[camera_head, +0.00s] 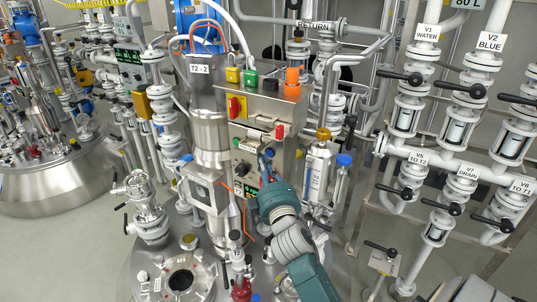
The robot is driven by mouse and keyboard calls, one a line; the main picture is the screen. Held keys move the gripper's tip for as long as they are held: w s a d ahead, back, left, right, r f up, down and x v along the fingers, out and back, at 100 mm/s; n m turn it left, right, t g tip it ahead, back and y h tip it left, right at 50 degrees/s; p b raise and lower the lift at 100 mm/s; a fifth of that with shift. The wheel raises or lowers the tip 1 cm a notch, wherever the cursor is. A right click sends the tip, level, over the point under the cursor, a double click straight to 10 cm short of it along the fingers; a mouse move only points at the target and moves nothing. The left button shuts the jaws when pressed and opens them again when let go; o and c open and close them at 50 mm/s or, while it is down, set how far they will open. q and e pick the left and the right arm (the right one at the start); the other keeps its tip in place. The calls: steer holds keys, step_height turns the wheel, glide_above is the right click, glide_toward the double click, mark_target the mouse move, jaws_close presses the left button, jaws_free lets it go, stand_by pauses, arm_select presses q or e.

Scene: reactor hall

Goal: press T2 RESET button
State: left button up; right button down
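The T2 control box (262,110) stands on the vessel in the middle of the camera_head view. Its front carries a red button (280,131), a green button (236,142) and a yellow-red switch (237,107). A lower panel with a "T2" label (239,187) and green digits is partly covered by my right arm. I cannot read any RESET label, so I cannot tell which button is the T2 RESET. My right gripper (266,164) is in front of the box, below the red button. Its fingers are small and seem close together; I cannot tell whether they touch anything. My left gripper is not in view.
A steel column labelled T2-2 (208,130) stands left of the box. A white cylinder with a yellow cap (318,170) stands close on the right. Labelled valves such as V1 WATER (408,108) fill the right side. Another vessel (45,185) is at the left.

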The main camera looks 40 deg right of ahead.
steer(key=a, duration=0.1)
steer(key=s+a, duration=0.1)
steer(key=a, duration=0.1)
steer(key=s+a, duration=0.1)
steer(key=shift+a, duration=0.3)
stand_by(0.3)
stand_by(0.6)
